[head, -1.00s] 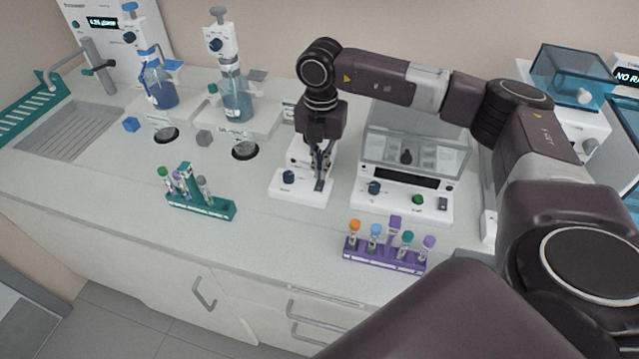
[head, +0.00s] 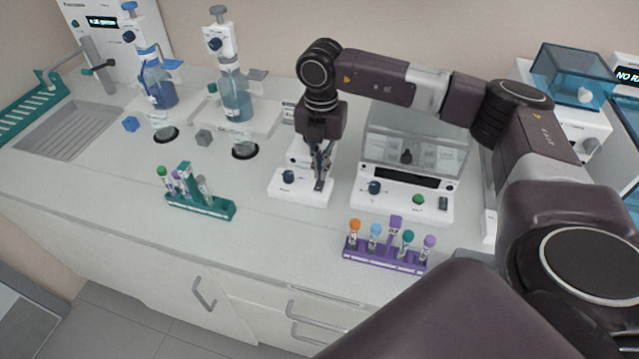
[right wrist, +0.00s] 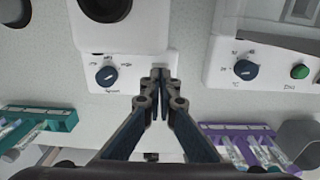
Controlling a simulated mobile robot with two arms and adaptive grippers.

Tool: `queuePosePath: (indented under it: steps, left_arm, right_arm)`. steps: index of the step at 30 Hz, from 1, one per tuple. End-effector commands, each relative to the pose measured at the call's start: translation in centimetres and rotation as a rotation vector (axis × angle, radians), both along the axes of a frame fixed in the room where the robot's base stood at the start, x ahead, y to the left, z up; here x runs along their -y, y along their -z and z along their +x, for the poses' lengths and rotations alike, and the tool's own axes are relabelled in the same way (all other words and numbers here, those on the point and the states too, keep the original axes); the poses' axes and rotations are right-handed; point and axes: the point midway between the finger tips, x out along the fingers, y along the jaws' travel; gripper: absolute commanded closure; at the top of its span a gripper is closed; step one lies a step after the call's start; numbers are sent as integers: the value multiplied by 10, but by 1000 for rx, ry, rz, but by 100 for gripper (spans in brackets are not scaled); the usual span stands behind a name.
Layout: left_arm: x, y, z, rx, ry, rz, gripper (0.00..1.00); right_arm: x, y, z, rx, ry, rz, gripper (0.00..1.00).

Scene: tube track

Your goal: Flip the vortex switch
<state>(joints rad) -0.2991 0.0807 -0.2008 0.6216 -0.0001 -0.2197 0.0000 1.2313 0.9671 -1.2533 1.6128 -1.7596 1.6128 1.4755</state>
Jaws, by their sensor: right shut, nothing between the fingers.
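The vortex mixer (head: 283,196) is a small white device in the middle of the counter, with a dark blue knob (head: 288,176) on the left of its front. In the right wrist view the mixer (right wrist: 88,98) shows its knob (right wrist: 106,76) left of the fingers. My right gripper (head: 319,186) points down over the right part of the mixer's front, where the switch belongs. Its fingertips (right wrist: 160,74) are shut together with nothing between them. They hide the switch, and I cannot tell its position or whether they touch it. My left gripper is out of view.
Right of the mixer stands a white device (head: 403,207) with a clear lid and knobs. A purple tube rack (head: 384,260) is in front, and a teal tube rack (head: 201,207) is to the left. Two bottle-top dispensers stand behind left. Bare counter lies in front of the mixer.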

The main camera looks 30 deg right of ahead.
Motion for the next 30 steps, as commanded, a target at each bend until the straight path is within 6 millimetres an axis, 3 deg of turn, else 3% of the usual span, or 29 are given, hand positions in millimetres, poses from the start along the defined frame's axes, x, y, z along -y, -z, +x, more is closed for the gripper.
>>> queuePosePath:
  steps: [30]
  left_arm:
    - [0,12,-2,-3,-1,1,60]
  right_arm:
    - [0,16,0,-1,0,1,100]
